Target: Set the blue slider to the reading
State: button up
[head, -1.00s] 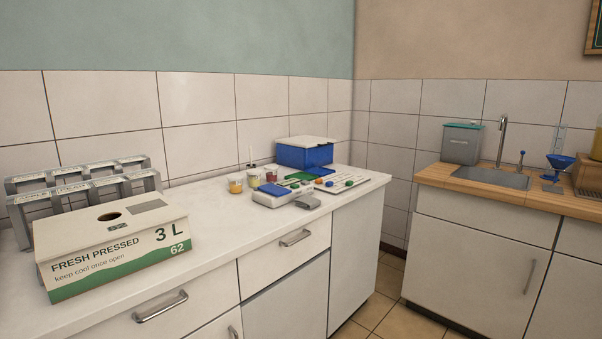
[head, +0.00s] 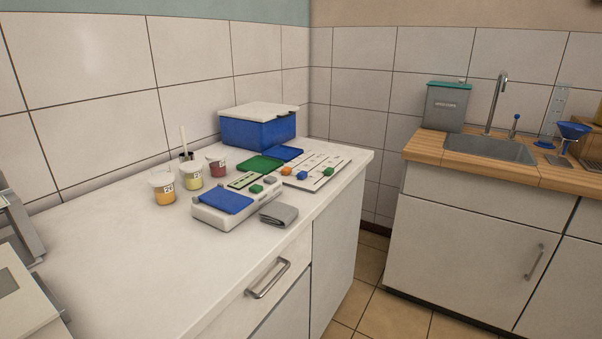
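A white board (head: 325,172) with marked tracks lies flat near the right end of the white counter. A blue slider knob (head: 302,175) sits on it, between an orange knob (head: 287,171) on its left and a green knob (head: 328,171) on its right. A white scale-like device (head: 234,209) with a blue top plate stands in front of the board, to its left. A green knob (head: 256,189) sits close by it. Any reading is too small to make out. My gripper is not in view.
Three labelled cups, one of them yellow (head: 192,177), stand left of the device. A blue box with a white lid (head: 258,130) stands behind.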

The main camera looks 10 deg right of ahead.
aim_at(303, 174)
jog(key=j+u, duration=0.15)
jog(key=u, duration=0.35)
jog(key=i+j+u, duration=0.1)
jog(key=u, duration=0.35)
jog(key=j+u, duration=0.1)
jog(key=u, duration=0.4)
jog(key=i+u, duration=0.15)
jog(key=u, duration=0.35)
jog(key=i+j, duration=0.15)
jog(key=i, duration=0.15)
jog(key=i+j, duration=0.1)
jog(key=i, duration=0.25)
jog(key=l+z, duration=0.15)
jog(key=z, duration=2.3)
jog(key=u, duration=0.25)
jog(key=l+u, duration=0.4)
jog(key=k+l+u, duration=0.1)
jog(key=l+u, duration=0.35)
